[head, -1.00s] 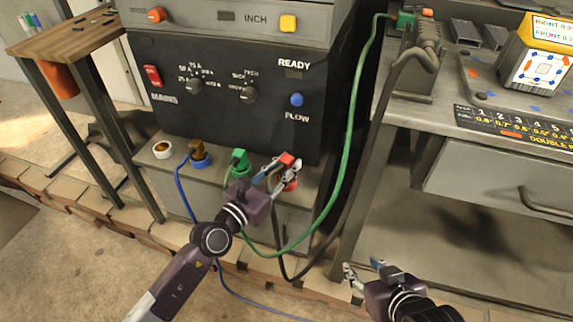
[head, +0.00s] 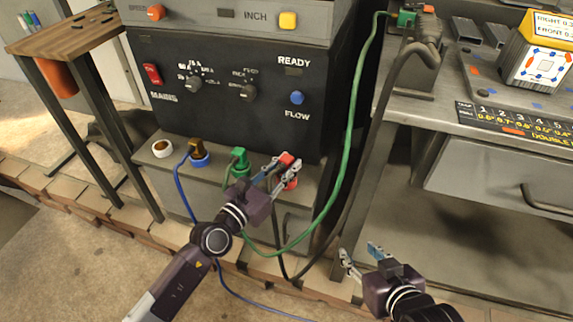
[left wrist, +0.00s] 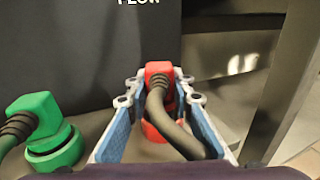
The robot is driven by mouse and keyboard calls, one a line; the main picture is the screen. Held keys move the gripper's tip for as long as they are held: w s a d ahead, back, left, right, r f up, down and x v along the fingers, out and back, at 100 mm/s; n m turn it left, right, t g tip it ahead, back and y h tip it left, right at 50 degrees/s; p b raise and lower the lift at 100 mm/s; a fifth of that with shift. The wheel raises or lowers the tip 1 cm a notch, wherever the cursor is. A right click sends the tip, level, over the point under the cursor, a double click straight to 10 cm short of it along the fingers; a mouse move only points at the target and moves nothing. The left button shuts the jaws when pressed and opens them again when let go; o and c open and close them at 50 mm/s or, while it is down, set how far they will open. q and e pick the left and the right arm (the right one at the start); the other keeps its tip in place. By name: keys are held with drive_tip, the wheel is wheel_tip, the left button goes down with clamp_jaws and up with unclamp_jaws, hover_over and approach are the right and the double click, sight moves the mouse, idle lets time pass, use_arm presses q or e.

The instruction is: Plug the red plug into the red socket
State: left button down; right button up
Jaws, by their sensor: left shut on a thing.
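The red plug (head: 287,158) with its dark cable is between the fingers of my left gripper (head: 279,170), which is shut on it. The red socket (head: 292,184) is a red ring just below the plug, on the ledge of the machine. In the left wrist view the red plug (left wrist: 158,70) is upright between the blue-padded fingers, directly above the red socket (left wrist: 153,132). The cable and fingers cover part of the joint, so I cannot tell whether the plug is seated. My right gripper (head: 361,255) is open and empty, low in front of the bench.
A green plug (head: 239,159) and a brown plug on a blue ring (head: 199,160) stand left of the red one. A white-ringed socket (head: 162,149) is empty. Green, blue and dark cables hang down in front. A grey workbench (head: 420,115) stands right.

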drive_tip(key=shift+s+f, duration=0.1)
drive_tip(key=shift+s+d+f+g, duration=0.2)
drive_tip(key=shift+s+f+g, duration=0.2)
drive_tip(key=shift+s, duration=0.05)
drive_tip(key=shift+s, duration=0.15)
idle(0.8)
drive_tip(key=shift+s+d+f, duration=0.15)
drive_tip(key=shift+s+f, duration=0.1)
drive_tip(key=shift+f, duration=0.05)
drive_tip(key=shift+w, duration=0.1)
idle(0.3)
drive_tip(key=shift+w+r, duration=0.25)
use_arm(q)
drive_tip(key=shift+f, duration=0.1)
use_arm(e)
drive_tip(key=shift+r, duration=0.1)
drive_tip(key=shift+w+a+r+t, duration=0.25)
drive_tip(key=shift+w+r+t, duration=0.05)
drive_tip(key=shift+w, duration=0.15)
